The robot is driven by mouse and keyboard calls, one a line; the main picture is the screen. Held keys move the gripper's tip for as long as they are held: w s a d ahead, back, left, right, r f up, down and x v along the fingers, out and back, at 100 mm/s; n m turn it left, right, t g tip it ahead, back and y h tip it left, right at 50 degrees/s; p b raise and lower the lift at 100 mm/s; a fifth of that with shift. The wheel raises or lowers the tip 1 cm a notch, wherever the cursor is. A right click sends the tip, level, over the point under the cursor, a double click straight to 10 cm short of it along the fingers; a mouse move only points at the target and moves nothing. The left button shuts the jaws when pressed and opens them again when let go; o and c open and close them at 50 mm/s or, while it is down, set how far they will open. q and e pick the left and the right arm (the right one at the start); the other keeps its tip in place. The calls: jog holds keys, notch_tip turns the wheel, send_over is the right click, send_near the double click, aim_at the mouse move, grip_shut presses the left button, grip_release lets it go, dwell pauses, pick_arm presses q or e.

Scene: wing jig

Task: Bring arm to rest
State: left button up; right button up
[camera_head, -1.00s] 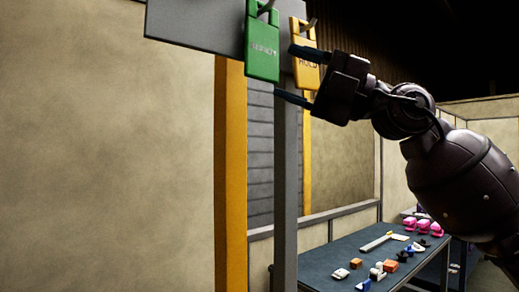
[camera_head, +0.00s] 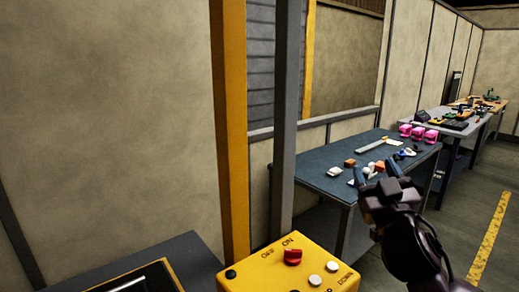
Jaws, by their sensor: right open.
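My right gripper (camera_head: 378,177) is in the lower right of the head view, with its arm coming up from the bottom right corner. Its two fingers point up and are apart, with nothing between them. In the picture it overlaps the front edge of the dark blue table; I cannot tell how far apart they are in depth. My left gripper is not in view.
A yellow control box (camera_head: 255,277) with a red knob (camera_head: 292,256) and white buttons stands at the bottom centre. A grey post (camera_head: 285,130) and a yellow post (camera_head: 230,130) rise behind it. The blue table (camera_head: 325,158) holds several small parts. More tables (camera_head: 462,130) stand beyond.

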jog(key=s+d+f+m+g+h, duration=0.25)
jog(key=s+f+g, duration=0.4)
jog(key=f, duration=0.65)
jog(key=s+d+f+m+g+h, duration=0.2)
jog(key=s+d+f+g, duration=0.4)
jog(key=f, duration=0.6)
jog(key=s+a+f+g+y, duration=0.15)
jog(key=s+f+g, duration=0.3)
jog(key=s, duration=0.55)
jog(key=s+a+f+g+y, duration=0.1)
jog(key=s+a+f+g, duration=0.15)
jog(key=s+f, duration=0.6)
jog(key=w+f+n+t, duration=0.1)
jog(key=w+f+t, duration=0.4)
jog(key=f+t, duration=0.3)
jog(key=shift+w+d+y, duration=0.15)
jog(key=shift+w+y, duration=0.15)
jog(key=shift+n, duration=0.25)
